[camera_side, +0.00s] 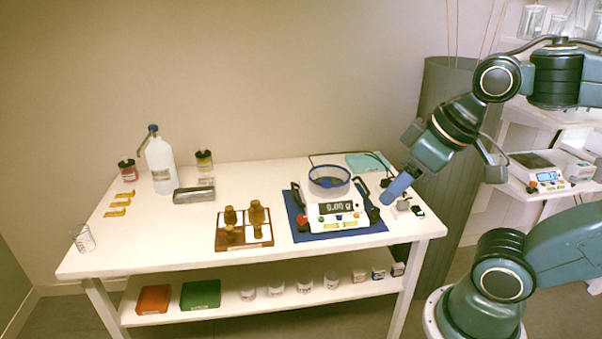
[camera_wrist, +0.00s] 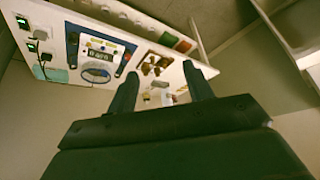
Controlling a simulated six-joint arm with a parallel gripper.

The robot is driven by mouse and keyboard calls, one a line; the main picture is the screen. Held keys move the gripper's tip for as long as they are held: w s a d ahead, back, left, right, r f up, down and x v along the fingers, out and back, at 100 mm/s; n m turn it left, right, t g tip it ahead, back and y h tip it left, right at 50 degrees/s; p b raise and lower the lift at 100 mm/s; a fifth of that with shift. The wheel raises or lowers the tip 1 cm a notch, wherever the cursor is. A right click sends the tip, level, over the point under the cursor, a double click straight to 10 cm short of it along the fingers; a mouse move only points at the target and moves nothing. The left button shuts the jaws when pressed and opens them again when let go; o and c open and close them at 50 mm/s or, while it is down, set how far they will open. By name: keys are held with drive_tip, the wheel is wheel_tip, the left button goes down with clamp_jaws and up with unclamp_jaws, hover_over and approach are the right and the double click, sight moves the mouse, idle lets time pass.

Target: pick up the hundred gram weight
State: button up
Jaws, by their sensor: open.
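Several brass weights (camera_side: 247,216) of different sizes stand in a wooden block (camera_side: 264,242) at the front middle of the white table. I cannot read which one is the hundred gram weight. The weights also show small in the wrist view (camera_wrist: 153,63). My gripper (camera_side: 391,199) hangs over the right end of the table, up and to the right of the weights and well apart from them. In the wrist view its two fingers (camera_wrist: 159,69) are spread, with nothing held between them.
A balance (camera_side: 338,221) with a round draft ring (camera_side: 329,180) stands on a blue mat (camera_side: 368,229) between my gripper and the weights. A wash bottle (camera_side: 160,163), grey tray (camera_side: 193,195), jars and a glass beaker (camera_side: 83,239) are farther left.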

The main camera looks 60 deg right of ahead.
drive_tip(key=w+d+r+n+g, duration=0.1)
drive_tip(key=w+r+n, duration=0.25)
drive_tip(key=w, duration=0.75)
drive_tip(key=n+g, duration=0.5)
drive_tip(key=n, duration=1)
hover_over(257, 225)
wheel_tip(257, 225, down, 25)
drive_tip(key=shift+f+m, duration=0.2)
drive_tip(key=shift+m, duration=0.05)
drive_tip(key=shift+f, duration=4.15)
